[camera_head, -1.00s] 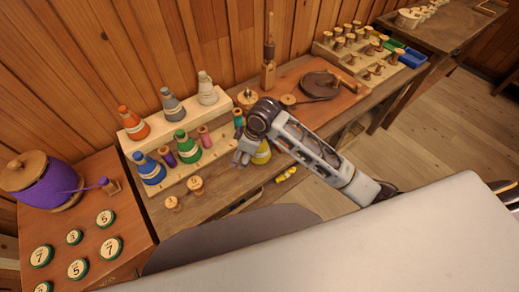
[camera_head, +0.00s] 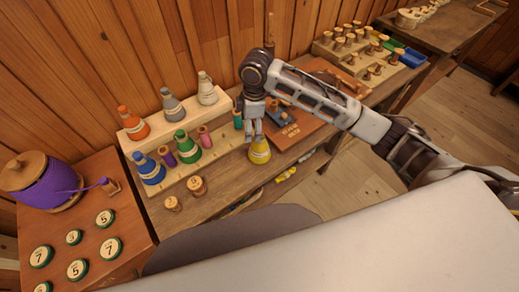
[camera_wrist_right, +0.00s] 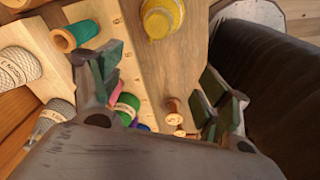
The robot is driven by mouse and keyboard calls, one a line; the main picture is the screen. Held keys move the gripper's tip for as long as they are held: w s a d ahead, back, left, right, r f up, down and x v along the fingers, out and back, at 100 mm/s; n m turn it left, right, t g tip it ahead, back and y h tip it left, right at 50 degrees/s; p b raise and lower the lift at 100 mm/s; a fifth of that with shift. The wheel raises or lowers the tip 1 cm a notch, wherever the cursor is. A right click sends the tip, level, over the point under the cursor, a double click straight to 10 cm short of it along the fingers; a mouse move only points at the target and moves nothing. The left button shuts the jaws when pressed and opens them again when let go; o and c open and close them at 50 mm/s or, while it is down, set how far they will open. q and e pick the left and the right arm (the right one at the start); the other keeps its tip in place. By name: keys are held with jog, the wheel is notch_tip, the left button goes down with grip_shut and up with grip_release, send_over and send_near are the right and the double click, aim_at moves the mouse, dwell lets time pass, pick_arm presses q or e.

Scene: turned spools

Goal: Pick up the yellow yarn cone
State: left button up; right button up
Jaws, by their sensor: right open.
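The yellow yarn cone (camera_head: 259,152) stands upright near the front edge of the workbench, just right of the stepped cone rack. My right gripper (camera_head: 252,136) is pointed down at the cone's top and partly hides it. In the right wrist view the cone (camera_wrist_right: 162,18) shows at the top edge, beyond and between the open fingers (camera_wrist_right: 164,82). Nothing is held between the fingers. Whether a finger touches the cone I cannot tell. My left gripper is not in view.
A pale stepped rack (camera_head: 165,118) holds orange, grey, white, blue and green cones with small spools. Two wooden spools (camera_head: 197,185) stand left of the cone. A wooden board (camera_head: 290,134) lies to its right. The bench front is mostly clear.

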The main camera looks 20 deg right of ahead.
jog(key=shift+n+g+h, duration=0.3)
jog(key=shift+n+h, duration=0.1)
jog(key=shift+h, duration=0.1)
jog(key=d+r, duration=0.1)
jog(key=w+d+r, duration=0.1)
jog(key=d+r, duration=0.1)
jog(key=r, duration=0.1)
jog(key=shift+w+d, duration=0.25)
jog(key=shift+d, duration=0.15)
jog(key=shift+f, duration=0.1)
send_over(260, 147)
jog(key=w, duration=0.3)
jog(key=shift+s+d+f, duration=0.1)
jog(key=shift+d+f, duration=0.05)
jog(key=shift+f, duration=1.3)
jog(key=shift+d+f, duration=0.15)
jog(key=shift+f, duration=1.25)
jog(key=shift+s+d+f, duration=0.1)
jog(key=shift+d+f, duration=0.05)
jog(key=shift+f, duration=1.3)
jog(key=shift+a+f+p, duration=0.15)
jog(key=shift+f+p, duration=0.4)
jog(key=shift+f, duration=2)
grip_shut()
